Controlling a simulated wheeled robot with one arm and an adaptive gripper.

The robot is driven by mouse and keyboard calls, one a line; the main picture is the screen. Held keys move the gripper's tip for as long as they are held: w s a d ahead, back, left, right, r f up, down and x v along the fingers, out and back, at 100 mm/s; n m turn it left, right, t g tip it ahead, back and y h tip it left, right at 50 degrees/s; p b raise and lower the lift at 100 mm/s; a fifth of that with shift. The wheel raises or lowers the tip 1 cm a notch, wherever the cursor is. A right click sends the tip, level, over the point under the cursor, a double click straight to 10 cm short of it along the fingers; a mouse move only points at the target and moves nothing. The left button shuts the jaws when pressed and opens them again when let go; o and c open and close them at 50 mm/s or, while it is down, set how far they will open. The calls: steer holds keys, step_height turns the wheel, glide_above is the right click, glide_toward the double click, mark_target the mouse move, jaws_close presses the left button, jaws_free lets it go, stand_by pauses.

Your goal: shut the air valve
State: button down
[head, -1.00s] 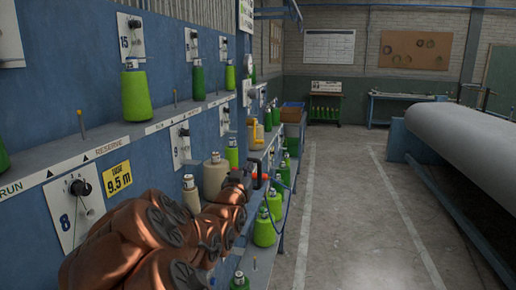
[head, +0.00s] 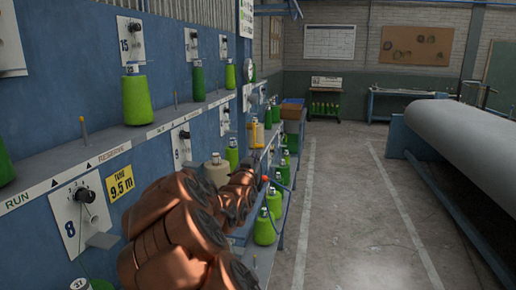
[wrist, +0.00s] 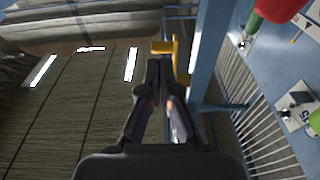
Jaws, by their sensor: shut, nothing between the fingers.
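The yellow lever of the air valve (head: 253,134) shows in the head view on the blue frame, just beyond my gripper (head: 260,161). It stands roughly upright, with a short bend. In the wrist view the yellow lever (wrist: 181,62) is at the top centre, right at the tips of my gripper (wrist: 163,68). The black fingers are shut with nothing between them. They overlap the lever in the picture; I cannot tell whether they touch it. The valve body is mostly hidden.
A blue rack with green yarn cones (head: 136,98) runs along the left. A beige cone (head: 217,170) stands close to my arm. A blue post (wrist: 210,60) is beside the fingers. A large grey roll (head: 465,140) is at the right; the floor aisle (head: 350,220) between is clear.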

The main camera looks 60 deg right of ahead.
mark_target(260, 147)
steer(key=shift+p+x, duration=0.8)
steer(key=shift+x, duration=1.2)
steer(key=shift+d+f+h+b, duration=0.2)
steer(key=shift+h+b, duration=0.2)
steer(key=shift+b, duration=0.3)
steer(key=shift+w+d, duration=0.1)
steer(key=d+h+b, duration=0.1)
steer(key=b, duration=0.1)
steer(key=t+h+b, duration=0.1)
steer(key=b, duration=0.1)
steer(key=w+d+f+h+b, duration=0.1)
steer(key=b, duration=0.1)
steer(key=shift+d+t+h, duration=0.35)
steer(key=shift+t+h, duration=0.05)
steer(key=shift+w+d+r+b, duration=0.15)
steer(key=shift+d+r+b, duration=0.2)
steer(key=shift+b, duration=0.3)
